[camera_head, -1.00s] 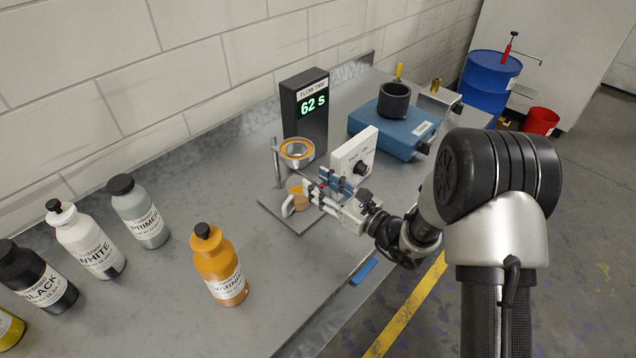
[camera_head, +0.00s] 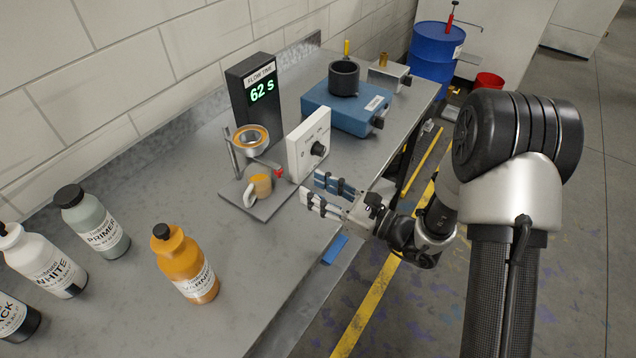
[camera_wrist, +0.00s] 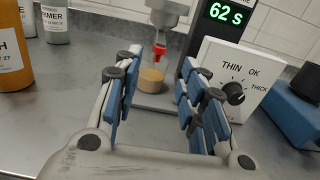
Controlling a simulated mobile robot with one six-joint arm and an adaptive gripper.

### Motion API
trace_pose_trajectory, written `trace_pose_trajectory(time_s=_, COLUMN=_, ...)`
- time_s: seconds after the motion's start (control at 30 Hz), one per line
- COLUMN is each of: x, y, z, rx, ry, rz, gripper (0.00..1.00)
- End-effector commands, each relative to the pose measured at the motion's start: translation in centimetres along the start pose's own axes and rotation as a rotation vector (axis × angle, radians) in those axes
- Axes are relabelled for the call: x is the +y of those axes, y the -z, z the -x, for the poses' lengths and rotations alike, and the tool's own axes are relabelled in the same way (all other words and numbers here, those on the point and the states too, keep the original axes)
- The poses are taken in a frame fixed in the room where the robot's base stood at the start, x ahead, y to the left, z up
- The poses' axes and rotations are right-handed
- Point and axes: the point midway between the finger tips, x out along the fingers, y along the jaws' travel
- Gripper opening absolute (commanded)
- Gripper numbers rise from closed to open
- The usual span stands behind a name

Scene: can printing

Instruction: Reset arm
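My gripper (camera_head: 322,194) is open and empty over the front edge of the bench, to the right of the flow-cup stand. In the wrist view its blue-padded fingers (camera_wrist: 152,100) are spread apart with nothing between them. A white mug (camera_head: 258,187) with orange-brown contents stands on the stand's base plate, below the metal ring cup (camera_head: 250,140). The mug shows beyond the fingers in the wrist view (camera_wrist: 151,80). The fingers are clear of it. A red valve tip (camera_wrist: 158,51) hangs under the cup.
A white dial panel (camera_head: 308,145) stands close behind my gripper. The flow timer (camera_head: 252,100) reads 62 s. A blue machine (camera_head: 348,107) is at the back. Varnish (camera_head: 186,264), primer (camera_head: 92,222) and white (camera_head: 40,262) bottles stand left. Open floor lies right.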

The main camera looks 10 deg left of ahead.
Motion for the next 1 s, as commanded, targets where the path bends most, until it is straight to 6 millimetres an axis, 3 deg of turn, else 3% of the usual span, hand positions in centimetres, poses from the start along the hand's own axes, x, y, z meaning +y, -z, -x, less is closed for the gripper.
trace_pose_trajectory(time_s=0.2, x=0.0, y=-0.1, z=0.0, rx=0.000, ry=-0.002, rz=0.002, gripper=0.38)
trace_pose_trajectory(time_s=0.33, x=1.3, y=-1.9, z=0.0, rx=0.006, ry=-0.062, rz=0.051, gripper=0.38)
trace_pose_trajectory(time_s=0.53, x=8.0, y=-7.7, z=1.8, rx=0.084, ry=-0.342, rz=0.303, gripper=0.38)
trace_pose_trajectory(time_s=0.7, x=14.0, y=-10.0, z=6.2, rx=0.223, ry=-0.602, rz=0.603, gripper=0.38)
trace_pose_trajectory(time_s=0.8, x=16.4, y=-10.3, z=9.7, rx=0.329, ry=-0.735, rz=0.793, gripper=0.38)
trace_pose_trajectory(time_s=1.0, x=17.9, y=-9.9, z=17.6, rx=0.596, ry=-0.955, rz=1.188, gripper=0.38)
